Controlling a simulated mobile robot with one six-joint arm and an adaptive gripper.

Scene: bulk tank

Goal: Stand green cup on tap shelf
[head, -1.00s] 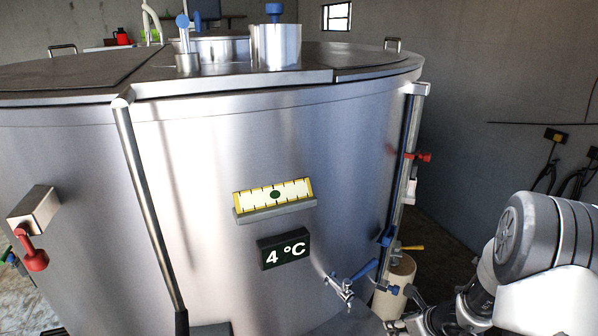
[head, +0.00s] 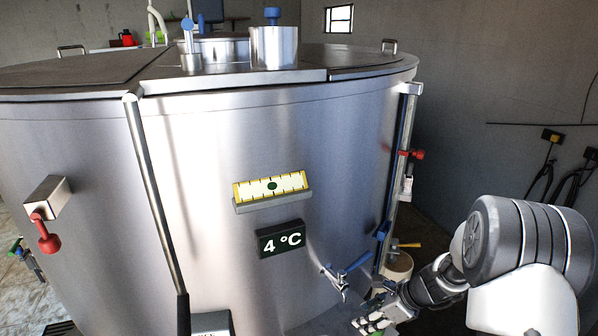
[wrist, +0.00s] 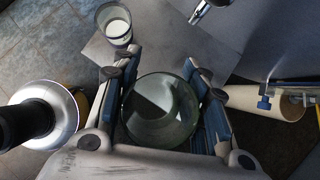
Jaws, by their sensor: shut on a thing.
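The green cup (wrist: 160,112) is clear greenish glass, seen from above in the wrist view. My gripper (wrist: 160,72) is shut on it, one finger on each side. In the head view my gripper (head: 372,318) is at the bottom edge, just below and right of the tap (head: 342,278) with its blue handle; I cannot make out the cup clearly there. The tap's spout (wrist: 207,10) shows at the top of the wrist view. The grey tap shelf (wrist: 150,58) lies beyond the cup; whether the cup touches it I cannot tell.
A glass with white liquid (wrist: 113,24) stands at the shelf's left part. A shiny round metal vessel (wrist: 48,110) is left of my gripper. A beige cylinder (wrist: 262,102) is to the right. The steel tank (head: 180,190) fills the head view, with a 4 °C display (head: 281,239).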

